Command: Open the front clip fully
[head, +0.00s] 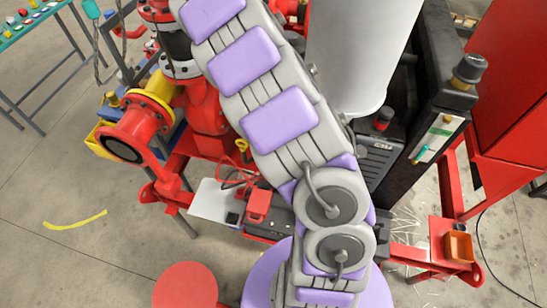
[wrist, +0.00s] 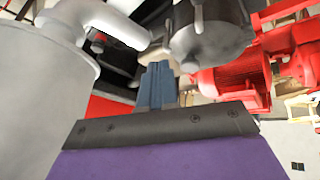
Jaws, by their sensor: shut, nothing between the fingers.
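My gripper (wrist: 157,85) shows in the wrist view as two blue-grey fingers pressed together, with nothing between them. The fingertips point up toward a gap between a light grey cylinder (wrist: 40,100) on the left and a dark grey cylinder (wrist: 207,32) on the right. I cannot make out the front clip for certain in either view. In the head view my arm crosses the middle and covers part of the skid; my gripper does not show there.
In the wrist view a red motor (wrist: 235,85) lies right of the fingers, and a pale bent pipe (wrist: 118,22) is above left. In the head view a red pump with a yellow flange (head: 157,85), a white tank (head: 360,50) and a black panel (head: 425,130) crowd around my arm. Open floor (head: 60,180) lies left.

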